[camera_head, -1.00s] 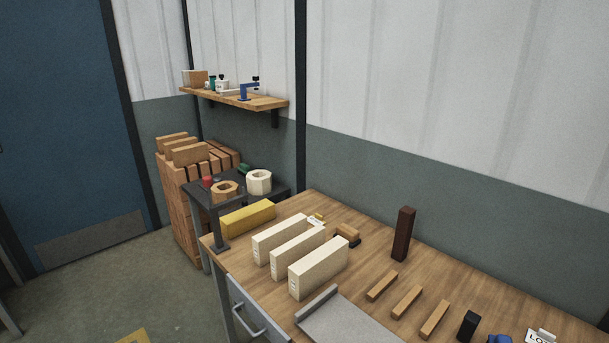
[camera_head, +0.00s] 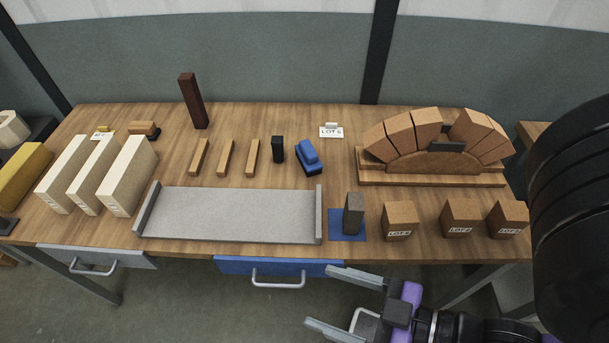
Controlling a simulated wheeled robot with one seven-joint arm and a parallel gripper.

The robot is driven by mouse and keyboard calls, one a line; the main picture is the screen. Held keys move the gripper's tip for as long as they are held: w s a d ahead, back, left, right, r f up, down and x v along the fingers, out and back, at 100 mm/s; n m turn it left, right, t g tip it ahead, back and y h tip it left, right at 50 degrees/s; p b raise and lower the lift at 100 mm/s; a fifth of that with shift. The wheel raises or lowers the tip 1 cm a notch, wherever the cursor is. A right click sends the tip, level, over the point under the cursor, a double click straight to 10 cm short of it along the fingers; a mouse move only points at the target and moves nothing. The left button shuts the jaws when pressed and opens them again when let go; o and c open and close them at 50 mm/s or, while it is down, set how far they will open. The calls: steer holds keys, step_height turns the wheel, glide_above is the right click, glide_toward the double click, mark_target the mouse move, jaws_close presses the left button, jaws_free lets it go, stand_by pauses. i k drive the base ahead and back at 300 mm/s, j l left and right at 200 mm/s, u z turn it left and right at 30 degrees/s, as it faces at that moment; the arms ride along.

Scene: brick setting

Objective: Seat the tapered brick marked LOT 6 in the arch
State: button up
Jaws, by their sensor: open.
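The arch (camera_head: 399,134) of tan tapered bricks stands on a wooden form (camera_head: 432,180) at the back right of the bench. A gap shows at its crown, with a small dark piece (camera_head: 446,146) at its foot. Three tapered bricks with white labels stand in a row in front: a left one (camera_head: 400,213), a middle one (camera_head: 460,211) and a right one (camera_head: 507,213). My gripper (camera_head: 343,304) is open and empty, in front of the bench's front edge, apart from the bricks.
A LOT 6 card (camera_head: 331,132) stands behind the blue tool (camera_head: 308,156). A dark grey block (camera_head: 354,213) stands on a blue mat (camera_head: 333,227), left of the labelled bricks. A grey tray (camera_head: 230,215), pale blocks (camera_head: 69,176) and wood strips (camera_head: 225,158) fill the left.

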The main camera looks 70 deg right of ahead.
mark_target(419, 150)
steer(key=k+j+z, duration=0.2)
steer(key=k, duration=0.25)
steer(key=j+z, duration=0.1)
steer(key=z, duration=1.4)
steer(key=k+j, duration=0.3)
steer(key=j, duration=0.2)
steer(key=k+j, duration=0.35)
steer(key=j+z, duration=0.05)
steer(key=j, duration=0.1)
